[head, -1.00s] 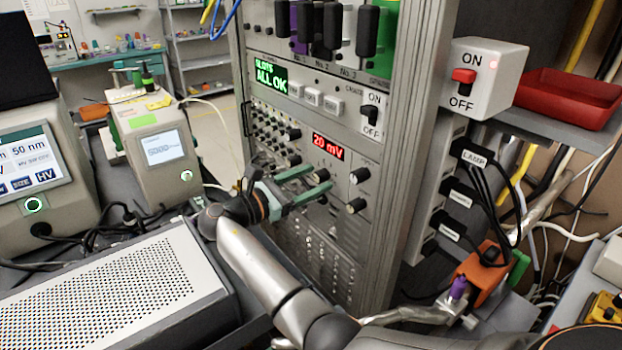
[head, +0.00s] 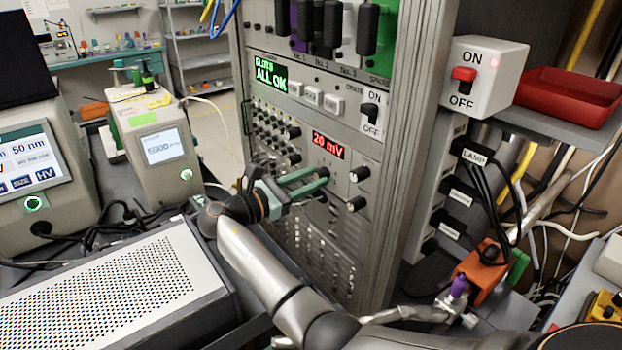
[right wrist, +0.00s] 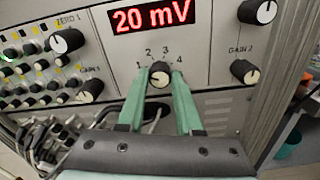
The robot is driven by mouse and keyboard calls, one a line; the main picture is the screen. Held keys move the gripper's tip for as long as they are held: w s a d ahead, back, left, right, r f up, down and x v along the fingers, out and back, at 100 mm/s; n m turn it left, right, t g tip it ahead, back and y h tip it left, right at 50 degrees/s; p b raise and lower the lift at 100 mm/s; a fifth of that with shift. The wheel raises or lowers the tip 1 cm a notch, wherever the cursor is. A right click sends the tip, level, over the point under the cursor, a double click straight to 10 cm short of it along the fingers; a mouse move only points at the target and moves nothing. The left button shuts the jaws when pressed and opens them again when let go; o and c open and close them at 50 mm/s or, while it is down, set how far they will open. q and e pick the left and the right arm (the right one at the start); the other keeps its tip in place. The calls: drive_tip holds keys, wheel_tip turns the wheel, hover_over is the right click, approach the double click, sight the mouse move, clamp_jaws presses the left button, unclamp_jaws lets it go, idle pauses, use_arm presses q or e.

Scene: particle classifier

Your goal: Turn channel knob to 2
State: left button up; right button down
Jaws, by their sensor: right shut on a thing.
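The channel knob (right wrist: 160,76) is a dark round knob with a light face, under the red "20 mV" display (right wrist: 152,15). The numbers 1, 2, 3 and 4 are printed in an arc around it. My right gripper (head: 323,181) reaches the panel from the left in the head view. In the right wrist view its two green fingers (right wrist: 159,84) stand on either side of the knob and are shut on it. The knob's pointer looks turned to the left, toward the 1 side, but it is small. In the head view the fingers mostly hide the knob. My left gripper is not in view.
Near the channel knob are the GAIN 2 knob (right wrist: 243,72), the ZERO 1 knob (right wrist: 67,40) and several small knobs at left. An ON/OFF switch box (head: 487,80) is mounted right of the rack.

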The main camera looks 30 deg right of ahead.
drive_tip(key=m+b, duration=0.1)
drive_tip(key=m, duration=0.3)
drive_tip(key=shift+f+m+b, duration=0.15)
drive_tip(key=shift+m+b, duration=1.15)
drive_tip(key=shift+m, duration=1.1)
drive_tip(key=c, duration=0.6)
unclamp_jaws()
